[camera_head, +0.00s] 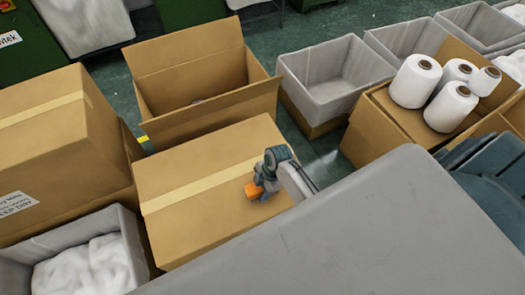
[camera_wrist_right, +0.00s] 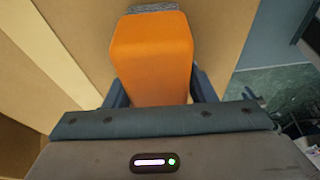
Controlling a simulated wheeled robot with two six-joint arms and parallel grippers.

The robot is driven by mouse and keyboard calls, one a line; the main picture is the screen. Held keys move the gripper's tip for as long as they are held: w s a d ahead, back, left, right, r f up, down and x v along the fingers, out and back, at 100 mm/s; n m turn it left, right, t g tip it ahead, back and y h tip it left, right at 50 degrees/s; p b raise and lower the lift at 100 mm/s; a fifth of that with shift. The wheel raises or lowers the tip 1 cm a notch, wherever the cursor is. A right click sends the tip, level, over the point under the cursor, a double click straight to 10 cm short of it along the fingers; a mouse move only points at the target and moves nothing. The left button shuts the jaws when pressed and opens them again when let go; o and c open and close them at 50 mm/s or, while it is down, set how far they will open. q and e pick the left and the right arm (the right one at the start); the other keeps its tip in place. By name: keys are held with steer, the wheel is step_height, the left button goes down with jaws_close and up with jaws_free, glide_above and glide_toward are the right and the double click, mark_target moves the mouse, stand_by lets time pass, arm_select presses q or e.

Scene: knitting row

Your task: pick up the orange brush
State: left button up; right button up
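The orange brush (camera_head: 253,191) is at the top of a closed cardboard box in the head view, at my right gripper (camera_head: 262,186). In the right wrist view the brush (camera_wrist_right: 152,58) is large and close, with a grey bristle strip (camera_wrist_right: 152,8) at its far end. The fingers of my right gripper (camera_wrist_right: 158,92) lie on both sides of its near end. I cannot tell whether they press on it or only stand around it, nor whether it is clear of the box. My left gripper is not in view.
The closed box (camera_head: 190,165) has a pale tape strip. An open cardboard box (camera_head: 205,75) stands behind it, and a grey bin (camera_head: 335,80) stands to the right. White yarn cones (camera_head: 415,82) sit on a box further right. A grey surface (camera_head: 370,230) fills the foreground.

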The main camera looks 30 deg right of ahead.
steer(key=c, duration=0.6)
steer(key=shift+c, duration=0.2)
steer(key=shift+r, duration=0.1)
steer(key=shift+r, duration=0.5)
step_height(320, 180, up, 2)
steer(key=shift+w+r+b, duration=0.1)
steer(key=shift+r+b, duration=0.05)
steer(key=shift+b, duration=0.35)
steer(key=shift+s+d+r, duration=0.1)
steer(key=shift+s+r, duration=0.1)
steer(key=shift+s, duration=0.45)
steer(key=s+d+r+b, duration=0.1)
steer(key=s+b, duration=0.1)
steer(key=s, duration=1.2)
steer(key=shift+s+d+r, duration=0.35)
steer(key=shift+s, duration=0.05)
